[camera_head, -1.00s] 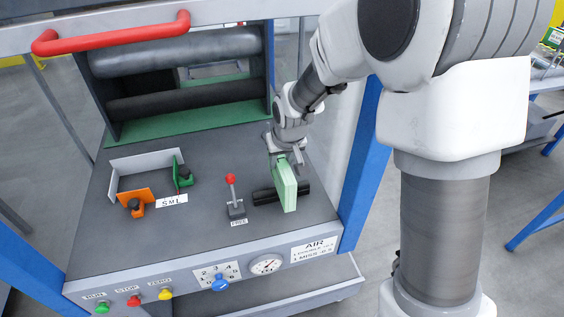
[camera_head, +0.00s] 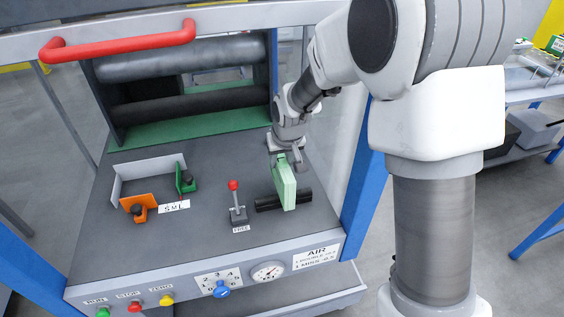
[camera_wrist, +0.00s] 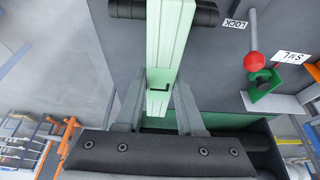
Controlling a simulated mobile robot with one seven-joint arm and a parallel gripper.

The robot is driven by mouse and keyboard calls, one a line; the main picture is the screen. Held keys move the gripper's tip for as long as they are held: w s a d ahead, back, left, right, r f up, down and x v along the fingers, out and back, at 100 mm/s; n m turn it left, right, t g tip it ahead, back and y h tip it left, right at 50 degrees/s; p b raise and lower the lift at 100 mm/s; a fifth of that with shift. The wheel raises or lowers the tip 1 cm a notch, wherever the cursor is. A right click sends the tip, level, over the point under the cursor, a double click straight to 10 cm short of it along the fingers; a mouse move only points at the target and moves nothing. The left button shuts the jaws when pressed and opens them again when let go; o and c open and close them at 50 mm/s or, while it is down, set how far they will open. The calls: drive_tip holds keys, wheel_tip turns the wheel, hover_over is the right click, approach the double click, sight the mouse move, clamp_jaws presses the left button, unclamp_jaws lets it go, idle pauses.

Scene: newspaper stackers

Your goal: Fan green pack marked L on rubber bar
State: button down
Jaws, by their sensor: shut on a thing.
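A pale green pack (camera_head: 284,186) stands on edge against the black rubber bar (camera_head: 301,198) on the grey machine top. In the head view my gripper (camera_head: 287,158) is at the pack's upper end and shut on it. In the wrist view the pack (camera_wrist: 170,45) runs up from between the two fingers (camera_wrist: 158,105) of my gripper, and the dark bar (camera_wrist: 205,14) shows at its far end. The pack covers part of the bar.
A red-knobbed lever (camera_head: 236,202) stands left of the bar. Further left are an orange stop (camera_head: 138,208), a green stop (camera_head: 186,180) and the SML label (camera_head: 174,206). Rollers (camera_head: 185,100) are behind; a blue post (camera_head: 362,165) is close on the right.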

drive_tip(key=shift+w+a, duration=0.25)
drive_tip(key=shift+w, duration=0.6)
drive_tip(key=shift+w, duration=0.1)
drive_tip(key=shift+w+a, duration=0.2)
drive_tip(key=shift+w, duration=0.35)
drive_tip(key=shift+s, duration=0.1)
drive_tip(key=shift+s+d, duration=0.2)
drive_tip(key=shift+s, duration=0.4)
drive_tip(key=shift+s, duration=0.2)
drive_tip(key=shift+s+d+b, duration=0.25)
drive_tip(key=shift+s+b, duration=0.2)
drive_tip(key=shift+s, duration=0.1)
drive_tip(key=shift+s, duration=0.1)
drive_tip(key=shift+s+d+f, duration=0.1)
drive_tip(key=shift+s+d, duration=0.1)
drive_tip(key=shift+s, duration=0.5)
